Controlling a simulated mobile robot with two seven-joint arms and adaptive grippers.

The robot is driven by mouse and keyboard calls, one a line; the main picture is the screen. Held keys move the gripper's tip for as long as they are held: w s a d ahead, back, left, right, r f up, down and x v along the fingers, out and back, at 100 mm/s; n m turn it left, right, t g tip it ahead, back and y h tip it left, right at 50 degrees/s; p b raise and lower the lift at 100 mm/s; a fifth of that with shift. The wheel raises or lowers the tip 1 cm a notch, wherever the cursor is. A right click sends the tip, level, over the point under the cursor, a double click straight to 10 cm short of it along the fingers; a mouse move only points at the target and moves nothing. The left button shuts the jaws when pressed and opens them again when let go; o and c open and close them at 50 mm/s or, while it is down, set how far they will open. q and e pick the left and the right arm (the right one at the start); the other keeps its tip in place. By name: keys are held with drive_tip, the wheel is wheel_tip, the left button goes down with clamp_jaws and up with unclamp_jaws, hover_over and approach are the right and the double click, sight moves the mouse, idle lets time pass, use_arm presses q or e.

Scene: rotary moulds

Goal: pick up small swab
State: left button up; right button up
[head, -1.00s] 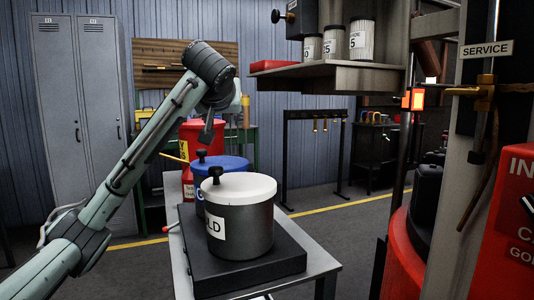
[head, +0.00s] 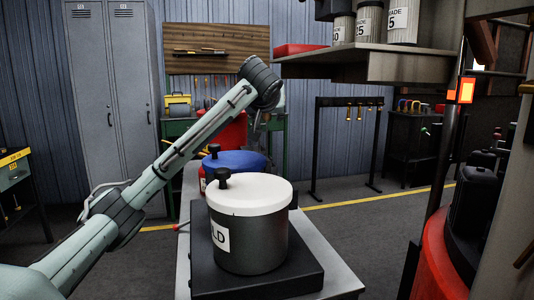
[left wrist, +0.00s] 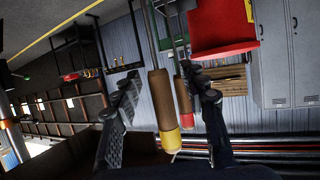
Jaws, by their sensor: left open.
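Two brown handles on thin rods show in the left wrist view: a nearer one with a yellow end (left wrist: 160,103) and a farther, thinner-looking one with a red end (left wrist: 183,92). I cannot tell for sure which is the small swab. My left gripper (left wrist: 163,118) is open, its two dark fingers on either side of these handles; I cannot see contact. In the head view my left gripper (head: 258,122) hangs behind the pots, partly hidden by its own wrist. My right gripper is not in view.
A grey pot with a white lid (head: 248,240) stands on a black base (head: 205,270) on a metal table. A blue-lidded pot (head: 235,161) and a red container (head: 225,130) are behind it. A shelf with cans (head: 370,68) overhangs at the right.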

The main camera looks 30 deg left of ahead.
use_arm(q)
drive_tip(key=shift+w, duration=0.1)
drive_tip(key=shift+c, duration=0.4)
clamp_jaws()
